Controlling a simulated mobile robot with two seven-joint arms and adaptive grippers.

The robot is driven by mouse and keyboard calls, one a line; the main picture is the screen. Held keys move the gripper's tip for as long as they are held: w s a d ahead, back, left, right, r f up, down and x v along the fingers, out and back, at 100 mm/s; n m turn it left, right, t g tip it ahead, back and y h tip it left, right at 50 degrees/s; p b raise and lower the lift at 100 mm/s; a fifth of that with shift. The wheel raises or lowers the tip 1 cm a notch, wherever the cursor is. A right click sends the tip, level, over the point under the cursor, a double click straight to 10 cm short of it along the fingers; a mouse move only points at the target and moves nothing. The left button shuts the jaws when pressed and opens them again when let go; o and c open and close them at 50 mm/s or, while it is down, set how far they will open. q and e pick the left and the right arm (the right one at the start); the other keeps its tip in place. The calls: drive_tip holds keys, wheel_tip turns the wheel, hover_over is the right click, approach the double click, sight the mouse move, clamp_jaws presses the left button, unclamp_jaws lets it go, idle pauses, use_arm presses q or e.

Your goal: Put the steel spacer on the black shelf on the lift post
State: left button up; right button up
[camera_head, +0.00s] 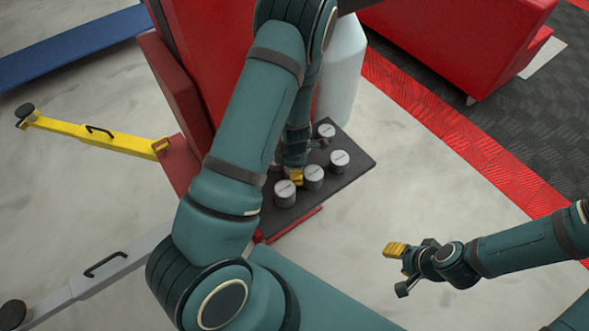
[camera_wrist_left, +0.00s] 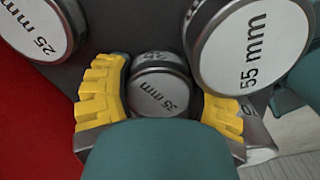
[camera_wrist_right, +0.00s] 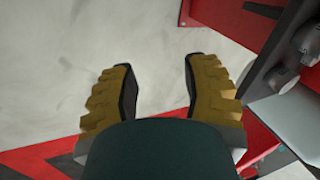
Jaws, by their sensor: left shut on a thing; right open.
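The black shelf (camera_head: 355,158) juts from the red lift post (camera_head: 205,50) in the head view. Several round steel spacers with pale marked tops are on it. My left gripper (camera_head: 296,178) is low over the shelf, among them. In the left wrist view its yellow fingers (camera_wrist_left: 163,95) are shut on a steel spacer (camera_wrist_left: 160,88) marked 35 mm. I cannot tell whether that spacer touches the shelf. Spacers marked 55 mm (camera_wrist_left: 255,48) and 25 mm (camera_wrist_left: 35,28) are close by. My right gripper (camera_head: 398,262) is open and empty, away from the shelf.
A pale cylinder (camera_head: 342,70) stands behind the shelf. Yellow (camera_head: 95,135) and grey (camera_head: 95,275) lift arms reach left from the post. A red cabinet (camera_head: 460,40) is at the upper right. The floor between shelf and right gripper is clear.

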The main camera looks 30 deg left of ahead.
use_arm(q)
drive_tip(key=o, duration=1.1)
drive_tip(key=shift+r, duration=0.1)
wheel_tip(320, 180, up, 12)
drive_tip(key=p, duration=0.4)
use_arm(e)
drive_tip(key=r, duration=0.1)
drive_tip(key=w+r, duration=0.1)
drive_tip(key=r, duration=0.2)
drive_tip(key=shift+w+d+r, duration=0.1)
drive_tip(key=shift+w+r, duration=0.05)
drive_tip(key=shift+w, duration=0.1)
use_arm(q)
drive_tip(key=shift+s, duration=0.1)
use_arm(e)
drive_tip(key=shift+s, duration=0.1)
